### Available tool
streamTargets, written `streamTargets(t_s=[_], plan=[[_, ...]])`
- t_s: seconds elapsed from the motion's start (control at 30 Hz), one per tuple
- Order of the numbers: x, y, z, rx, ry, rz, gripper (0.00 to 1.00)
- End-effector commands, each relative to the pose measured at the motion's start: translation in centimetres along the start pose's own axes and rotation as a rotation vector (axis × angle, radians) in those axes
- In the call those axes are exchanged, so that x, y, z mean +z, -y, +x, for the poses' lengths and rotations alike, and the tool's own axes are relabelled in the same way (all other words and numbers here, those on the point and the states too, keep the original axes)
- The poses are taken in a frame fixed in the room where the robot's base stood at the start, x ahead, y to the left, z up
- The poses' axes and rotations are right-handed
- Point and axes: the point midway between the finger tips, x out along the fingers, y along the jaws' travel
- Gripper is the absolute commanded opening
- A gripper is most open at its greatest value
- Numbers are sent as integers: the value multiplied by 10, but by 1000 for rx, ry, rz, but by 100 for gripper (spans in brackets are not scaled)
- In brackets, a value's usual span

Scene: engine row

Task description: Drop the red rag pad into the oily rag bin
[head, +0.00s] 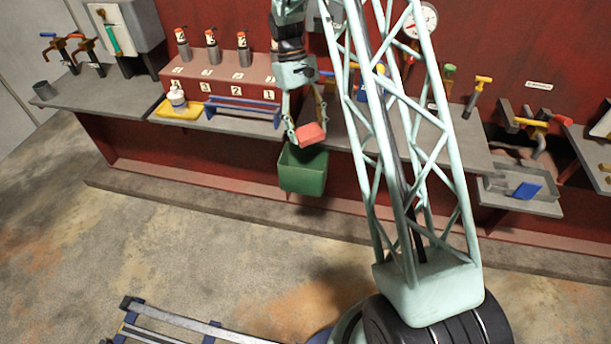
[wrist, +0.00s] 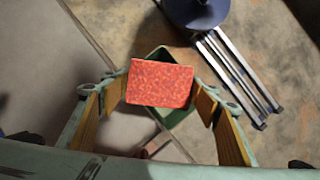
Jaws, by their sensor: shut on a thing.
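The red rag pad (head: 311,133) is held between the fingers of my gripper (head: 307,135), above the green bin (head: 303,172) in the head view. In the wrist view the pad (wrist: 160,83) sits between the two fingertips and covers much of the green bin (wrist: 179,116) below it. The bin's rim shows behind and to the right of the pad there. The bin hangs at the front of the bench. The pad looks clear of the rim, though the exact gap is hard to tell. The inside of the bin is mostly hidden.
A blue rack (head: 242,108) and a white bottle on a yellow tray (head: 180,109) are on the bench left of my gripper. Numbered red steps (head: 220,78) carry several grey cylinders. A tray with a blue pad (head: 526,190) is at right. The floor in front is open.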

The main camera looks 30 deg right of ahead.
Motion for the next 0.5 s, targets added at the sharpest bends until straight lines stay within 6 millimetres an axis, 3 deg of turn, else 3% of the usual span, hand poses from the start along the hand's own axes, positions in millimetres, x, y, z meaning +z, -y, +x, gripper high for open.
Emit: streamTargets(t_s=[0.2, 0.5], plan=[[-8, 0, 18, 0, -1, 0, 43], [-13, 0, 30, 0, -1, 0, 43]])
